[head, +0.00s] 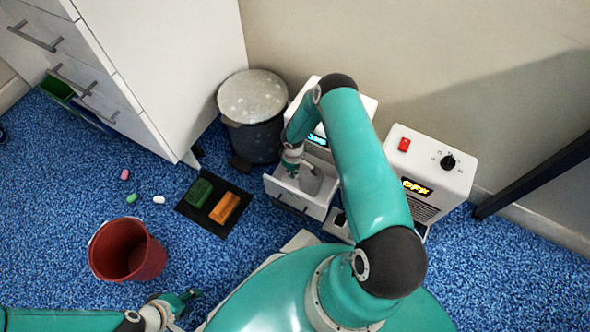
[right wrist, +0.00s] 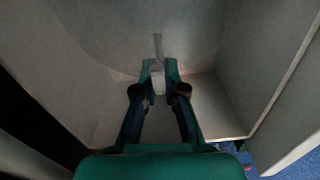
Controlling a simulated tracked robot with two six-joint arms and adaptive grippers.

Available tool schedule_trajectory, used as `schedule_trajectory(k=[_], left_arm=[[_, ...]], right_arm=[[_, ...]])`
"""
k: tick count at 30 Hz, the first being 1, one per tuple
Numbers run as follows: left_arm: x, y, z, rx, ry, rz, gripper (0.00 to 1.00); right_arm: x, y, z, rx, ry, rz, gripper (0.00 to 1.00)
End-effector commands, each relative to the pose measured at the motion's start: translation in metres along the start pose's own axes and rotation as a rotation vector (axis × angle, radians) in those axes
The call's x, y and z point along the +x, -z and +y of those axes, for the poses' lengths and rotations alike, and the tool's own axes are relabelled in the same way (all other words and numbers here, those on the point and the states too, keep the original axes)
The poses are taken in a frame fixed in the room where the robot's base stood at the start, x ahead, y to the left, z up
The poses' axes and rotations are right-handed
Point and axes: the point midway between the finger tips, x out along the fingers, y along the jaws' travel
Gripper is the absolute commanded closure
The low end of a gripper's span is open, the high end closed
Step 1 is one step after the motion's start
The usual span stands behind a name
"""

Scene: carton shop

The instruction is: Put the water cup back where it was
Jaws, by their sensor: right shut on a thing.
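A grey water cup (head: 310,180) stands in the pulled-out white drawer (head: 323,207) of the left white machine. In the right wrist view the cup's large rounded grey wall (right wrist: 110,35) fills the upper part. My right gripper (head: 292,163) is at the cup's left side, over the drawer. In the right wrist view its fingers (right wrist: 158,75) are shut on a pale upright part of the cup that looks like its handle. The cup's base is hard to make out. My left gripper (head: 187,299) is low over the floor, open and empty, away from the cup.
A second white machine (head: 430,170) with a red switch stands at the right. A grey lidded bin (head: 257,140), a red bucket (head: 145,258) and a black mat (head: 214,226) with green and orange blocks are left. A white cabinet (head: 180,60) stands behind. Blue carpet is clear at lower right.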

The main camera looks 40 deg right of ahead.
Motion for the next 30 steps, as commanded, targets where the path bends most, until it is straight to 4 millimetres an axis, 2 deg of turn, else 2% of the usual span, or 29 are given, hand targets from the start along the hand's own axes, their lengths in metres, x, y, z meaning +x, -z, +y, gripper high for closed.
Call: schedule_trajectory(k=[1, 2, 6, 15, 19, 23, 30], left_arm=[[0.002, 0.000, -0.001, 0.000, 0.000, 0.000, 0.60], [0.002, 0.000, -0.001, 0.000, 0.000, 0.000, 0.60], [0.001, 0.000, -0.001, 0.000, 0.000, 0.000, 0.60], [0.001, 0.000, 0.000, 0.000, 0.000, 0.000, 0.60], [-0.003, 0.000, 0.001, 0.000, 0.000, 0.000, 0.60], [-0.011, 0.000, 0.004, 0.000, 0.000, 0.000, 0.60], [-0.029, 0.000, 0.010, 0.000, 0.000, 0.000, 0.60]], right_arm=[[0.002, 0.000, 0.000, 0.000, 0.000, 0.000, 1.00], [0.002, 0.000, 0.000, 0.000, 0.000, 0.000, 0.89], [0.001, 0.000, 0.000, 0.000, 0.000, 0.000, 0.66], [0.000, 0.000, 0.000, 0.000, 0.000, 0.000, 0.66], [-0.007, 0.000, 0.001, 0.001, -0.001, 0.001, 0.66], [-0.025, 0.001, 0.001, 0.000, -0.001, 0.001, 0.66], [-0.075, 0.000, 0.001, 0.001, -0.001, 0.001, 0.66]])
